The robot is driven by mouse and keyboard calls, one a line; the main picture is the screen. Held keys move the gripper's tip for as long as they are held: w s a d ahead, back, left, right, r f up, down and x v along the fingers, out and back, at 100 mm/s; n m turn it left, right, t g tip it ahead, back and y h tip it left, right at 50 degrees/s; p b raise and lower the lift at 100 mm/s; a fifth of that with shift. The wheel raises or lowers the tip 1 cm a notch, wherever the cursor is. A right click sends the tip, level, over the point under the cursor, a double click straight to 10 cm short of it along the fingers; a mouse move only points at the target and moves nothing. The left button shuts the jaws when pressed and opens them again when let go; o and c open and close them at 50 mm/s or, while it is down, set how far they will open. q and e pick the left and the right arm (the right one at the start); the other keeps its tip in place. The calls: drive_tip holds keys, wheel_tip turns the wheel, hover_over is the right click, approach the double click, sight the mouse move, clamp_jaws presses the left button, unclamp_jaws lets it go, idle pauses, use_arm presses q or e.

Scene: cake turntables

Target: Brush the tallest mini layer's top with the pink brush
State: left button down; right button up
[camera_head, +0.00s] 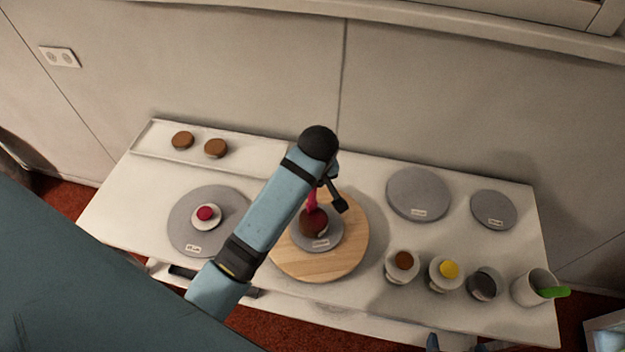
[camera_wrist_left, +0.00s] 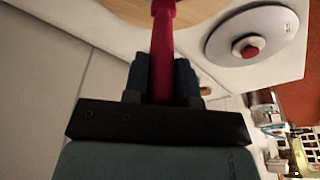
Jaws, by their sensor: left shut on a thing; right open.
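My left arm crosses the head view. Its gripper is mostly hidden there; in the left wrist view my left gripper (camera_wrist_left: 166,75) is shut on the pink brush (camera_wrist_left: 164,45). In the head view the brush (camera_head: 311,198) points down at a brown mini layer (camera_head: 313,223). I cannot tell whether it touches the top. This layer sits on a small grey turntable (camera_head: 318,244) over a round wooden board (camera_head: 345,258). Two brown mini layers (camera_head: 182,140) (camera_head: 216,148) sit on a white tray at the back left. My right gripper (camera_head: 450,345) barely shows at the bottom edge, open.
A grey turntable (camera_head: 183,230) at left bears a white dish with a red round thing (camera_head: 206,213). Two empty grey turntables (camera_head: 418,193) (camera_head: 493,210) stand back right. Several cups line the front right, one (camera_head: 528,290) holding a green-ended tool. A wall (camera_head: 240,80) stands behind.

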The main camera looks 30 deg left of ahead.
use_arm(q)
drive_tip(key=shift+w+a+v, duration=0.15)
drive_tip(key=shift+a+v, duration=0.05)
drive_tip(key=shift+v, duration=0.9)
drive_tip(key=shift+w+a+v, duration=0.2)
drive_tip(key=shift+v, duration=0.95)
drive_tip(key=shift+w+a+v, duration=0.15)
drive_tip(key=shift+a+v, duration=0.05)
drive_tip(key=shift+v, duration=0.9)
drive_tip(key=shift+r, duration=0.2)
drive_tip(key=shift+a, duration=0.2)
